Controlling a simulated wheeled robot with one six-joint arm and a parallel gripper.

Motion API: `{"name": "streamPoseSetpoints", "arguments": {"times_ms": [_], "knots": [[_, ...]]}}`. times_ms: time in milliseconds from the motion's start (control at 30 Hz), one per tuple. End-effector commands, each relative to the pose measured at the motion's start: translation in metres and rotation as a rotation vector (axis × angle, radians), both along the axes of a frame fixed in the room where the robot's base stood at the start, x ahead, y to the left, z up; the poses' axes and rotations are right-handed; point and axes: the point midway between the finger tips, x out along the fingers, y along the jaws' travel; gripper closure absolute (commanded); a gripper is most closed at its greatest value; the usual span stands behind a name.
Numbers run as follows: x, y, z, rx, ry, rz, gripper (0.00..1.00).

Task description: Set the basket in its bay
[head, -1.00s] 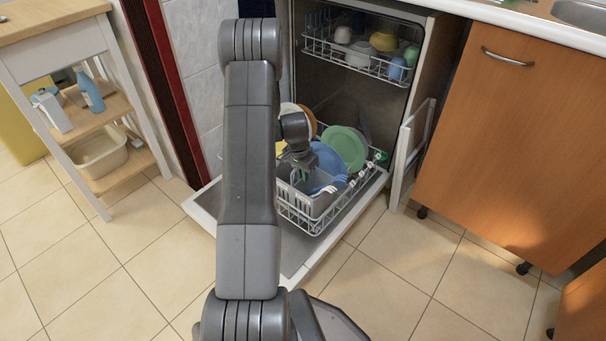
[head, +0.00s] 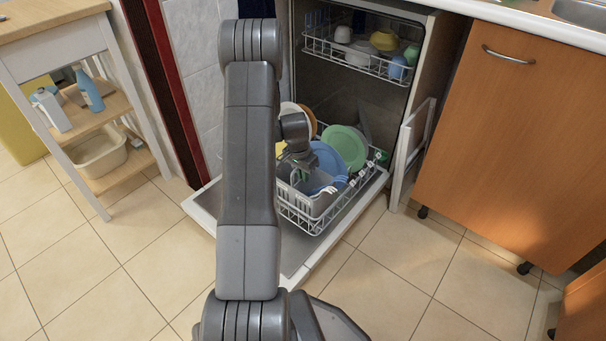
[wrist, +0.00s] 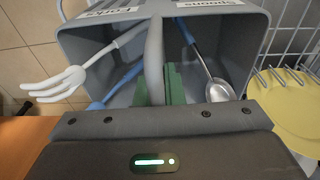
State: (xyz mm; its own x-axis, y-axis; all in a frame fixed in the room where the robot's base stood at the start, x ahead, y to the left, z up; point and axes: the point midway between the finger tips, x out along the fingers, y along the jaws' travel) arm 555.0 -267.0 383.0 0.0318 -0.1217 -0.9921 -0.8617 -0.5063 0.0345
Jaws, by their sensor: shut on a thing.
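The grey cutlery basket (head: 318,205) is at the front left of the lower dishwasher rack (head: 345,212). I cannot tell whether it rests on the rack floor. In the wrist view the basket (wrist: 215,18) has compartments labelled Forks and Spoons. A white fork (wrist: 62,82) leans out on the left, and a metal spoon (wrist: 218,88) with a blue handle lies on the right. My gripper (head: 300,174) is above the basket. In the wrist view my gripper (wrist: 160,85) has green fingers shut on the basket's upright middle handle (wrist: 154,50). The bay is not clearly visible behind my arm.
Plates, including a green one (head: 347,147), stand behind the basket in the rack. The upper rack (head: 350,58) holds cups and bowls. The open door (head: 207,205) lies flat below. An orange cabinet (head: 500,130) stands right, a trolley (head: 110,165) left. The tiled floor is clear in front.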

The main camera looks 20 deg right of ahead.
Motion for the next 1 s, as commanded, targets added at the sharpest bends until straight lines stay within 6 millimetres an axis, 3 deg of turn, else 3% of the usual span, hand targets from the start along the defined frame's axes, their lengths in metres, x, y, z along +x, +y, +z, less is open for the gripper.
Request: {"name": "streamPoseSetpoints", "arguments": {"times_ms": [1000], "knots": [[0.000, 0.000, -0.026, 0.000, -0.001, 0.000, 1.00]]}}
